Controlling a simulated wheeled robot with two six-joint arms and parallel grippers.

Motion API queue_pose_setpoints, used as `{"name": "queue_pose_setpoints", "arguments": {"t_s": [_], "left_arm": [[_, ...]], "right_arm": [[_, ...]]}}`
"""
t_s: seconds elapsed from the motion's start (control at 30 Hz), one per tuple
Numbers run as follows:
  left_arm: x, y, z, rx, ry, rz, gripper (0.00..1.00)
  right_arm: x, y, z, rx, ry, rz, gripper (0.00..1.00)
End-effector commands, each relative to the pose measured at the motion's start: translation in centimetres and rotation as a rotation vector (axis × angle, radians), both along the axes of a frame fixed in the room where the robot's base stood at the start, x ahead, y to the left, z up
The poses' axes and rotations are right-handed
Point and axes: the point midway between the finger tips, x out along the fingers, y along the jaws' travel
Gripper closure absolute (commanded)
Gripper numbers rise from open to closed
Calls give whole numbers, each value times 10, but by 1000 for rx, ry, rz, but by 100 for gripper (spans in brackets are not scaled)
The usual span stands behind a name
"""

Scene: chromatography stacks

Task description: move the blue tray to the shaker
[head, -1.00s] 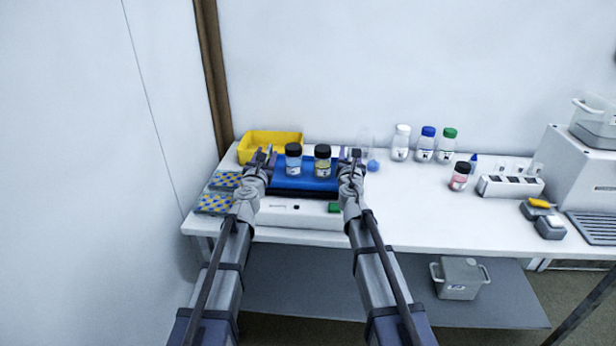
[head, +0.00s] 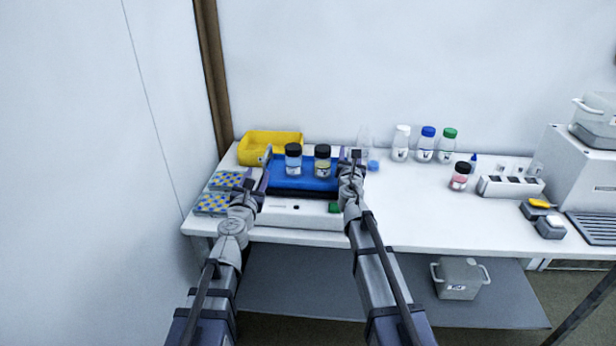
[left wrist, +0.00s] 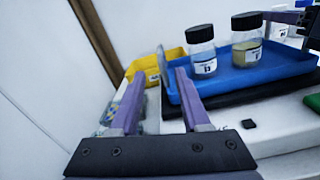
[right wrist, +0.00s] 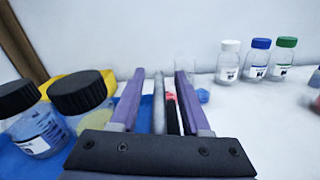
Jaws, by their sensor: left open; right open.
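The blue tray (head: 306,182) lies on the black top of the white shaker (head: 308,217), looking level, with two black-capped bottles (head: 293,158) (head: 323,160) upright in it. A pale grey upright handle (left wrist: 163,68) stands at its left end. My left gripper (head: 257,180) is open and empty, beside the tray's left end; the handle is beyond its fingers in the left wrist view. My right gripper (head: 351,157) is open at the tray's right end. A grey upright edge (right wrist: 158,100) shows between its fingers in the right wrist view, apart from at least one finger.
A yellow bin (head: 262,143) stands behind the tray's left. Blue-and-yellow patterned boxes (head: 213,204) lie left of the shaker. Capped bottles (head: 426,143) and a clear vessel (head: 365,142) stand to the right. The bench's middle front is clear.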

Motion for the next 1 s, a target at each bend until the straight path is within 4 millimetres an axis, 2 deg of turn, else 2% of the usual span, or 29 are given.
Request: {"name": "queue_pose_setpoints", "arguments": {"t_s": [0.27,0.6,0.73,1.0], "left_arm": [[0,0,0,0,0,0,53],[0,0,0,0,0,0,53],[0,0,0,0,0,0,53],[0,0,0,0,0,0,53]], "right_arm": [[-38,4,0,0,0,0,53],[-104,13,0,0,0,0,53],[-115,15,0,0,0,0,53],[-116,15,0,0,0,0,53]]}}
